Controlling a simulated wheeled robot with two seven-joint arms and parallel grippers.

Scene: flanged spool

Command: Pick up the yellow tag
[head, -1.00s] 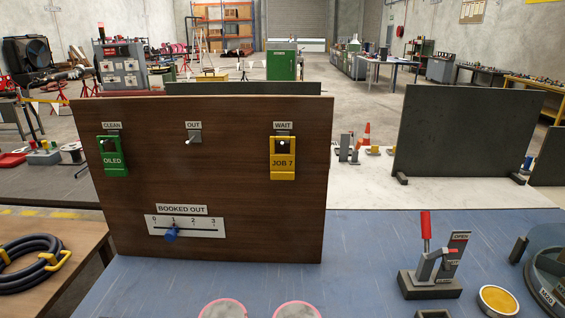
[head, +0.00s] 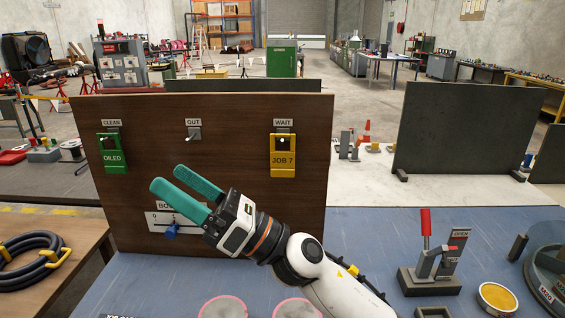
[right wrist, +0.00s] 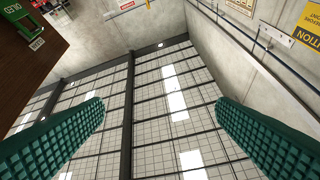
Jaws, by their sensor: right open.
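The yellow tag (head: 283,160), marked JOB 7, hangs on the peg under the WAIT label on the brown board (head: 235,125). My right gripper (head: 166,181) is in front of the board, lower and to the left of the yellow tag, with its teal fingers apart and empty. In the right wrist view the two teal fingers (right wrist: 160,125) stand wide apart with nothing between them. The yellow tag is not recognisable in that view. My left gripper is in no view.
A green OILED tag (head: 113,155) hangs under CLEAN at the board's left. The OUT peg (head: 193,133) is bare. My right arm partly covers the BOOKED OUT slider with its blue knob (head: 171,231). A red-handled clamp (head: 430,260) stands on the blue bench to the right.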

